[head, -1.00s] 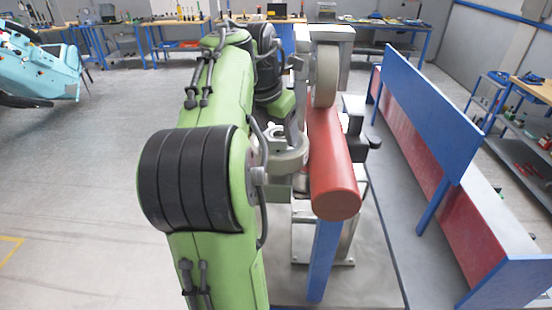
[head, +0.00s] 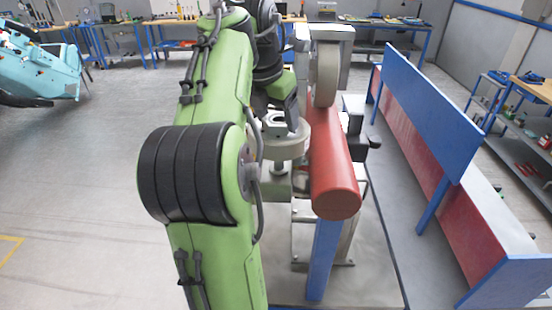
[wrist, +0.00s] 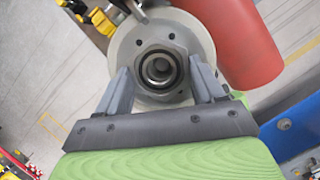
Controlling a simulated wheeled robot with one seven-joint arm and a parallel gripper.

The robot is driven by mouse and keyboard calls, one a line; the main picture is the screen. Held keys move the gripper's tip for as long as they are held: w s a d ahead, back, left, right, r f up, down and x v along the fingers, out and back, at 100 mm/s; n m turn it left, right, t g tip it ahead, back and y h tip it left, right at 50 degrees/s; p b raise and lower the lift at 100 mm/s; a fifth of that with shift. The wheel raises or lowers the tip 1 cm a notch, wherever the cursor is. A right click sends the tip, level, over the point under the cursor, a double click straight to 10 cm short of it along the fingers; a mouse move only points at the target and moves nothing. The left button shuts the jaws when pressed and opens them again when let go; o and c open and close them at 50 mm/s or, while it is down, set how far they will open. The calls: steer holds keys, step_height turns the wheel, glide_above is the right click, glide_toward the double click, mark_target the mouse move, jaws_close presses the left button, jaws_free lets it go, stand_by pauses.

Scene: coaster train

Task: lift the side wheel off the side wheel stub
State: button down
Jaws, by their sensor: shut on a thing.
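The side wheel is a pale grey disc (wrist: 200,38) with a hexagonal hub, filling the upper middle of the wrist view. In the head view the side wheel (head: 291,145) lies roughly flat, just left of the red tube. My gripper (wrist: 163,80) has one finger on each side of the hub and is shut on it. In the head view my gripper (head: 283,122) is above the wheel. The hub's round centre opening faces the wrist camera. I cannot make out the stub clearly, nor tell whether the wheel is still around it.
The red tube (head: 331,175) runs close along the wheel's right side, on a blue post (head: 323,260). A larger upright grey wheel (head: 324,78) stands on the tube behind. A blue barrier (head: 430,110) is farther right. The floor (head: 90,200) at left is open.

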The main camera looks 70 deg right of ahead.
steer(key=shift+r, duration=1.5)
steer(key=shift+r, duration=0.1)
step_height(320, 180, up, 4)
steer(key=shift+r, duration=0.1)
steer(key=shift+a, duration=0.1)
